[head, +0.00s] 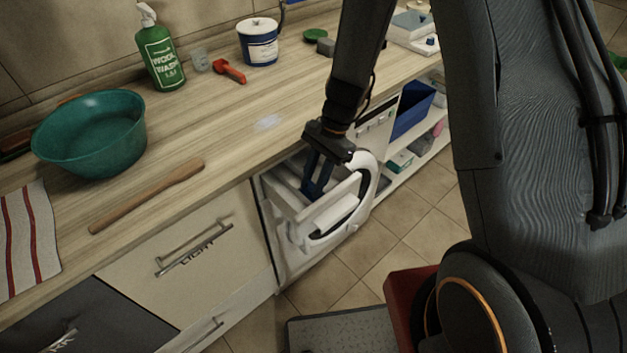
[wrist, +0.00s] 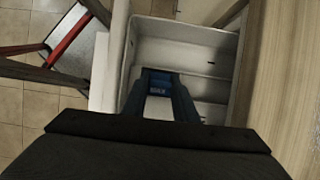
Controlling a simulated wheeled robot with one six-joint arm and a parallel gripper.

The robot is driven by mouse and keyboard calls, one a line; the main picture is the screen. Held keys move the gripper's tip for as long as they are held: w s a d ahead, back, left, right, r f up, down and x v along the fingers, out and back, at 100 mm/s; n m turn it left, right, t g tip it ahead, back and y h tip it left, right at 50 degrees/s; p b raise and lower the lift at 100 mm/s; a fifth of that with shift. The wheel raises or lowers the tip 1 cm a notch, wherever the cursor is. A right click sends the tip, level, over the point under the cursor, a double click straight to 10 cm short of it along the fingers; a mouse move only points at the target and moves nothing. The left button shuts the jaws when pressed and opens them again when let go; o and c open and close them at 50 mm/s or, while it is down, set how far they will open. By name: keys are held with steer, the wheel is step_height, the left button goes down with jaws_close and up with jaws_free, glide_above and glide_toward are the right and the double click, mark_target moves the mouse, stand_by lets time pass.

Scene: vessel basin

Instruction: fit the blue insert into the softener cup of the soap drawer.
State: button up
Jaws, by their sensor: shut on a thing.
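The white soap drawer (head: 285,205) stands pulled out from the front of the washing machine under the counter. In the wrist view the drawer (wrist: 190,28) shows several white compartments split by low walls. My gripper (head: 314,188) points down into the drawer. Its two dark blue fingers are shut on the small blue insert (wrist: 160,84), which sits between the fingertips. The insert is inside the drawer's outline, over or in a compartment. I cannot tell whether it touches the floor or which compartment is the softener cup. In the head view the fingers and drawer walls hide the insert.
The wooden counter edge runs close beside the drawer. On it are a teal basin (head: 88,135), a wooden stick (head: 148,196), a green bottle (head: 160,52), a red scoop (head: 229,71) and a white-blue tub (head: 260,44). The open round door (head: 366,190) is near the drawer.

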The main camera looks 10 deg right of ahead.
steer(key=shift+f, duration=0.15)
steer(key=o, duration=1)
steer(key=b+v, duration=0.3)
steer(key=v, duration=0.9)
steer(key=s+d+r+n+t+h, duration=0.3)
steer(key=s+d+n+t, duration=0.1)
steer(key=s+d+n, duration=0.4)
steer(key=shift+s+d+r+n+h, duration=0.2)
steer(key=shift+s+r+n+h, duration=0.15)
steer(key=shift+s+n, duration=1.1)
steer(key=shift+w, duration=0.2)
